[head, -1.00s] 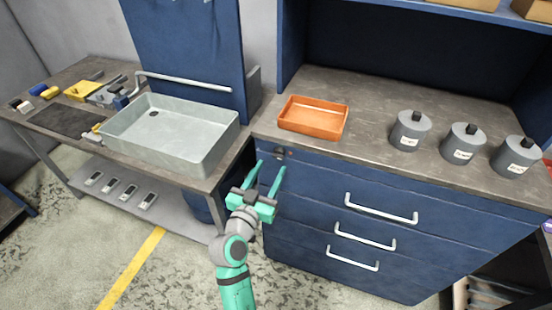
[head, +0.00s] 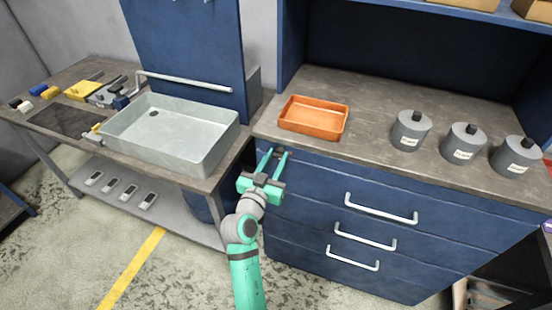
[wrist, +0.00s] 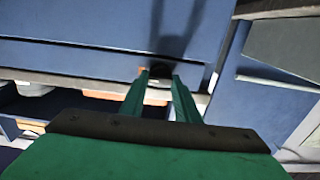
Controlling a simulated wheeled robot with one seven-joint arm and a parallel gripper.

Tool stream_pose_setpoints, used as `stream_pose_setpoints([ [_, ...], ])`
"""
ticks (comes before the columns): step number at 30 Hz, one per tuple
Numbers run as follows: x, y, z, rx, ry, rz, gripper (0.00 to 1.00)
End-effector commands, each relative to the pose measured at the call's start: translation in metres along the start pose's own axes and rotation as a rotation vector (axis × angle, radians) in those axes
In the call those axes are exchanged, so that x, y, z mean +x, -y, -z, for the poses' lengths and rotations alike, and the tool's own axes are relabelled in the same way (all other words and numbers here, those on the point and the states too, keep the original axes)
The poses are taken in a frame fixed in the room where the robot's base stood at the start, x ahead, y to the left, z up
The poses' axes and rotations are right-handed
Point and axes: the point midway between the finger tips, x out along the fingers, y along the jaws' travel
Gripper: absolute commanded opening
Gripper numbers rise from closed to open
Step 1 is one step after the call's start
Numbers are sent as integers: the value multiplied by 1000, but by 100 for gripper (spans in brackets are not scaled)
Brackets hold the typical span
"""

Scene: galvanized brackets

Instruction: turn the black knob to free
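The black knob (wrist: 160,70) is a small dark shape on the blue drawer cabinet, just under the worktop edge at its left end. In the wrist view it shows between the tips of my two green fingers. A small orange-red mark lies beside it. My gripper (head: 276,153) is at the cabinet's upper left front in the head view, fingers pointing at the knob and apart. The fingers largely hide the knob in the head view. I cannot tell whether the tips touch it, nor which way the knob is turned.
The blue cabinet has several drawers with pale handles (head: 380,208). An orange tray (head: 312,133) and grey canisters (head: 410,130) with black tops stand on the worktop (head: 365,130). A grey sink basin (head: 195,152) is to the left. The floor in front is clear.

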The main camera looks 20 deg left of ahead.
Motion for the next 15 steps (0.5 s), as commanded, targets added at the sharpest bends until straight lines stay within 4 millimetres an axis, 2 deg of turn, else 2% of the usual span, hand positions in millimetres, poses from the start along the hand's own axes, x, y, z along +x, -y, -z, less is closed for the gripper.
stream_pose_setpoints([
  [8,0,1,0,-26,0,2,6],
  [15,0,2,0,-146,0,2,6],
])
